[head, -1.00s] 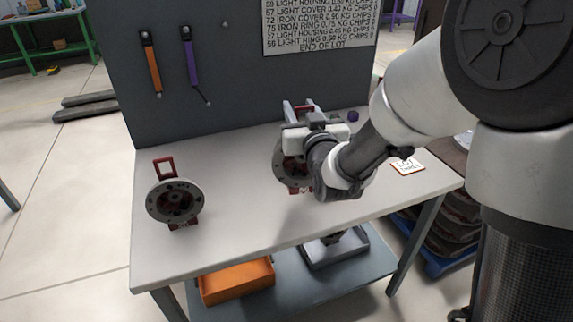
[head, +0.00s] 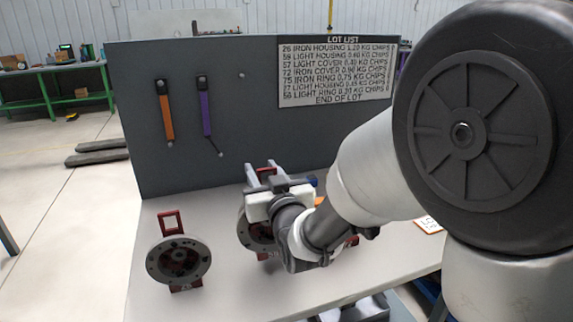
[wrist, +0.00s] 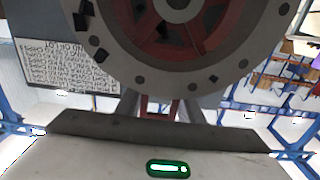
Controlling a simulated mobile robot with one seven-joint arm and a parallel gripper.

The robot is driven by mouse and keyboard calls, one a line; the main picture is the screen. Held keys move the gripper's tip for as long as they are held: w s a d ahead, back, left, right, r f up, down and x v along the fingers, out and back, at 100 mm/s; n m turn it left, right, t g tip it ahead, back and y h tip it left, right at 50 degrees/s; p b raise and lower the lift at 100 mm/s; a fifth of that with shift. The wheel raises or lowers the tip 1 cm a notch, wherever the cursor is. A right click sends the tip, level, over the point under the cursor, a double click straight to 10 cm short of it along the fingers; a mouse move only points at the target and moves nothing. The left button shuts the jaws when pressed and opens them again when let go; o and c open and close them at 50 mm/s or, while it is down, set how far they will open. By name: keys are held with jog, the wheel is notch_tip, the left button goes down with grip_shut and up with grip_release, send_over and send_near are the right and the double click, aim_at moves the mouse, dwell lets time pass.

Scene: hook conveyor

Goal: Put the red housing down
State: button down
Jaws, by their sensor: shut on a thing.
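My gripper (head: 264,176) is shut on a red housing (head: 266,170) with a grey round flange, over the middle of the workbench (head: 218,285). The flange (head: 248,235) is partly hidden behind my wrist in the head view. The wrist view shows the same grey flange (wrist: 125,70) with holes, large and close, with red spokes inside. I cannot tell whether the held piece touches the bench. A second piece, a grey flange (head: 160,262) with a red frame (head: 171,222), stands on the bench at left, apart from the held one.
A grey panel (head: 235,140) rises behind the bench, with an orange tool (head: 165,112), a purple tool (head: 205,108) and a lot list (head: 335,75) on it. A card with an orange edge (head: 428,225) lies at right. The bench between the two pieces looks clear.

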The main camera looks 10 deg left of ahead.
jog(key=shift+f+b, duration=0.5)
jog(key=shift+f, duration=1.25)
jog(key=shift+f, duration=0.15)
jog(key=c, duration=1.6)
grip_release()
jog(key=shift+f, duration=0.3)
jog(key=shift+c, duration=0.2)
jog(key=o, duration=0.4)
jog(key=shift+o, duration=0.2)
jog(key=shift+r, duration=0.15)
